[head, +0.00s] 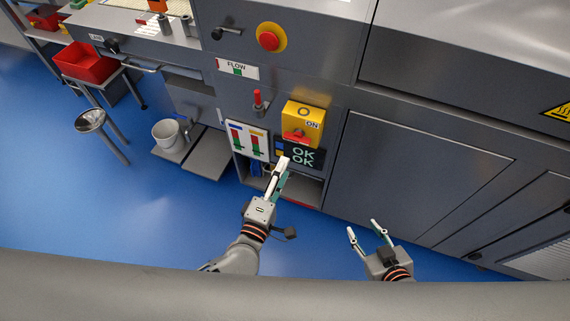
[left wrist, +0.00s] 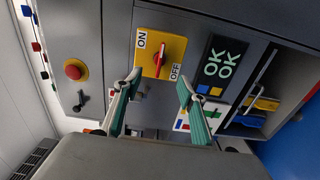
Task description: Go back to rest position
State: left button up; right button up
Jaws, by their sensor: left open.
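My left gripper (head: 280,178) is in front of the machine's lower front panel, close to the OK OK display (head: 303,156). In the left wrist view the left gripper (left wrist: 158,88) has its fingers apart with nothing between them. The yellow switch box (left wrist: 162,54) with a red rotary handle (left wrist: 171,51) is just beyond the fingertips, and it also shows in the head view (head: 306,115). My right gripper (head: 364,232) is lower right in the head view, fingers apart and empty, over the blue floor.
A red emergency button (head: 269,38) and a red-topped lever (head: 258,101) are on the grey machine. At left are a red bin (head: 84,63), a metal bowl (head: 90,120) on a stand and a white bucket (head: 168,135). The blue floor (head: 120,215) is clear in front.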

dwell(0.5)
pick_arm(q)
jog(key=s+a+f+m+g+y, duration=0.1)
jog(key=s+a+f+m+g, duration=0.2)
jog(key=s+a+m, duration=0.3)
jog(key=s+a+f+m+g+y, duration=0.1)
jog(key=s+a+f+m+g, duration=0.2)
jog(key=a+m, duration=0.7)
jog(key=s+f+m, duration=0.2)
jog(key=s, duration=0.1)
jog(key=shift+s+a+f+m+y, duration=0.3)
jog(key=shift+a+y, duration=0.1)
